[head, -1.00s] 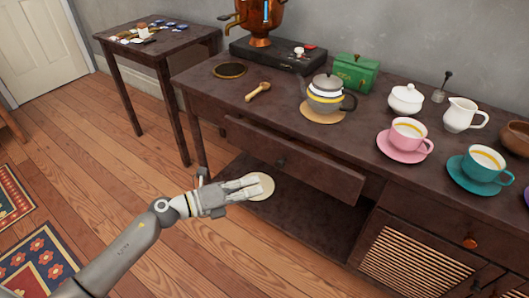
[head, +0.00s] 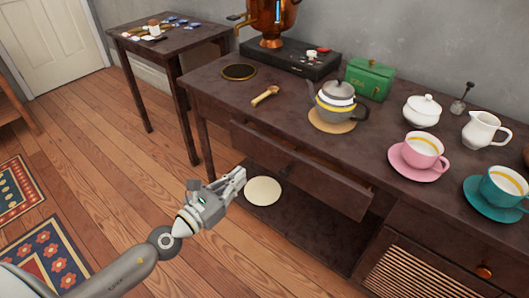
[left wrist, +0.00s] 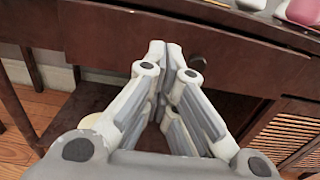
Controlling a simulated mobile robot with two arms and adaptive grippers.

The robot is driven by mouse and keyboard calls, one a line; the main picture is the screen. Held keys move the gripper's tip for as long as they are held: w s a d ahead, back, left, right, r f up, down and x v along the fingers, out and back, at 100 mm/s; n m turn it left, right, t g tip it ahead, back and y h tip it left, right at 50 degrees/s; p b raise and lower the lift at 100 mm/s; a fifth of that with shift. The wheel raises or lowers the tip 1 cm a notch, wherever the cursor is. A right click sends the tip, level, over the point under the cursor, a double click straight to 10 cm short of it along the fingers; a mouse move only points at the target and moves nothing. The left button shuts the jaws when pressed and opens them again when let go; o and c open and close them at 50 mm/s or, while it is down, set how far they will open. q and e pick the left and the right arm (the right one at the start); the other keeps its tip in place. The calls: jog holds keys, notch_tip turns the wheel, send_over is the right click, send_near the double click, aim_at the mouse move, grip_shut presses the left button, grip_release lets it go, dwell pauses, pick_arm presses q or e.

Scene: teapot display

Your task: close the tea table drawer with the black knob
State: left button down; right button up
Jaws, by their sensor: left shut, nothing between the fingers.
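The tea table drawer (head: 330,188) stands partly pulled out of the dark wooden tea table (head: 225,99). Its small black knob (head: 287,169) is on the middle of the drawer front. In the left wrist view the knob (left wrist: 197,62) shows just right of the fingertips, against the drawer front (left wrist: 110,38). My left gripper (head: 241,174) is shut and empty, in front of the drawer and to the left of the knob in the head view. Its fingertips also show in the left wrist view (left wrist: 166,50). I cannot tell whether they touch the drawer. My right gripper is not in view.
A round pale disc (head: 263,191) lies on the lower shelf. A teapot (head: 336,100), green box (head: 368,79), pink cup (head: 424,146) and teal cup (head: 503,184) stand on the tabletop. Another drawer with an orange knob (head: 484,270) is at right. Floor is open at left.

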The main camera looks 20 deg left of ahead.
pick_arm(q)
jog(key=p, duration=0.2)
send_near(270, 149)
jog(key=x, duration=0.5)
jog(key=shift+w+d+f, duration=0.1)
jog(key=shift+w+d, duration=0.1)
jog(key=shift+w, duration=0.05)
jog(key=shift+x, duration=0.85)
jog(key=shift+f, duration=0.1)
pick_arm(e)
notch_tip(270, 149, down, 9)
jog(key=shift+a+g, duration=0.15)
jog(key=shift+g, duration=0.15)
pick_arm(q)
jog(key=shift+w, duration=0.1)
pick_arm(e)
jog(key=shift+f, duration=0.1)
pick_arm(q)
jog(key=x, duration=0.4)
jog(key=shift+w+d, duration=0.1)
jog(key=shift+w, duration=0.1)
jog(key=shift+r, duration=0.3)
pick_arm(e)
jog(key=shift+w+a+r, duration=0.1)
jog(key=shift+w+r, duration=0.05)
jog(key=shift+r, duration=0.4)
